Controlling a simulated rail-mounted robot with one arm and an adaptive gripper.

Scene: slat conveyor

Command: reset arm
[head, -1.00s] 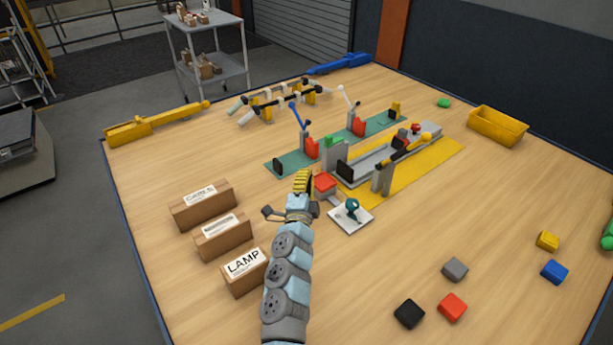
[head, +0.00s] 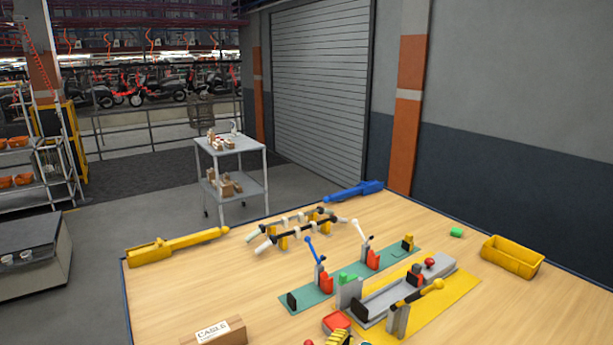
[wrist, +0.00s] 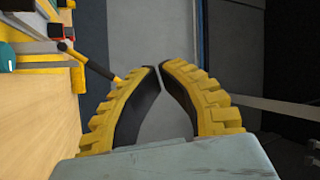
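My gripper (wrist: 160,67) shows in the wrist view as two yellow ribbed fingers with dark inner pads. Their tips come together with only a thin gap, and nothing is between them. In the head view only a yellow piece of my gripper (head: 340,338) shows at the bottom edge, in front of the slat conveyor (head: 392,292) and beside a red-topped block (head: 337,323). The rest of my arm is out of that view.
The wooden table (head: 200,290) holds a green strip (head: 310,298) with levers, a yellow bin (head: 512,257), a yellow bar tool (head: 178,246), a blue one (head: 353,191) and a cardboard box (head: 215,333). A grey cart (head: 232,185) stands behind. The table's left part is mostly clear.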

